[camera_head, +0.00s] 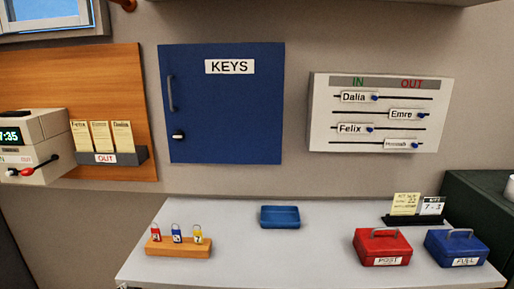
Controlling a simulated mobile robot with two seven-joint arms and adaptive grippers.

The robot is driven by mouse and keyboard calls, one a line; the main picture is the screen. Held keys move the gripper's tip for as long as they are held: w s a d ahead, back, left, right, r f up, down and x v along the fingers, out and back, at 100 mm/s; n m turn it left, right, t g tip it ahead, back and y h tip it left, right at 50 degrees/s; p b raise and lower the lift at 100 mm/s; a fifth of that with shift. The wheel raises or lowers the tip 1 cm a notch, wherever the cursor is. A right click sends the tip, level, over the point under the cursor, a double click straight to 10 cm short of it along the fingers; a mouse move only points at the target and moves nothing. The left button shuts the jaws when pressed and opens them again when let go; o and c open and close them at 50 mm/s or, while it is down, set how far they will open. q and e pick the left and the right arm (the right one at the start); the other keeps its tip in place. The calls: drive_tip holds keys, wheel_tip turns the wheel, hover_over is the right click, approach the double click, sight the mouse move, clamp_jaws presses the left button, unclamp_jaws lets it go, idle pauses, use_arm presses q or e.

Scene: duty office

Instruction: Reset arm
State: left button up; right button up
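Neither of my arms nor grippers shows in the head view. The task names no object. In front of me is a light grey desk (320,255). On it stand a wooden block (180,248) with red, blue and yellow tagged keys or padlocks, an empty-looking blue tray (280,217), a red box (382,248) labelled POST and a blue box (457,249) labelled FULL. Both boxes look shut, with their handles on top.
On the wall are a shut blue KEYS cabinet (222,115) and a white IN/OUT board (376,113) with name sliders. At left are a time clock (32,145) and a card rack (112,157). A dark cabinet (485,205) stands at right. The desk's middle front is clear.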

use_arm(q)
drive_tip(key=s+a+f+n+g, duration=0.1)
drive_tip(key=s+f, duration=0.2)
drive_tip(key=s, duration=0.3)
drive_tip(key=s+a+f+g+h, duration=0.1)
drive_tip(key=s+a+f, duration=0.15)
drive_tip(key=s, duration=0.35)
drive_tip(key=s+a+f+n+g, duration=0.1)
drive_tip(key=s+f, duration=0.2)
drive_tip(key=s, duration=0.3)
drive_tip(key=d+f+n+t+h, duration=0.2)
drive_tip(key=d+f+h, duration=0.4)
drive_tip(key=d+f, duration=0.8)
drive_tip(key=shift+w+d+f+n+t, duration=0.2)
drive_tip(key=shift+f+n+t, duration=0.3)
drive_tip(key=shift+f, duration=0.5)
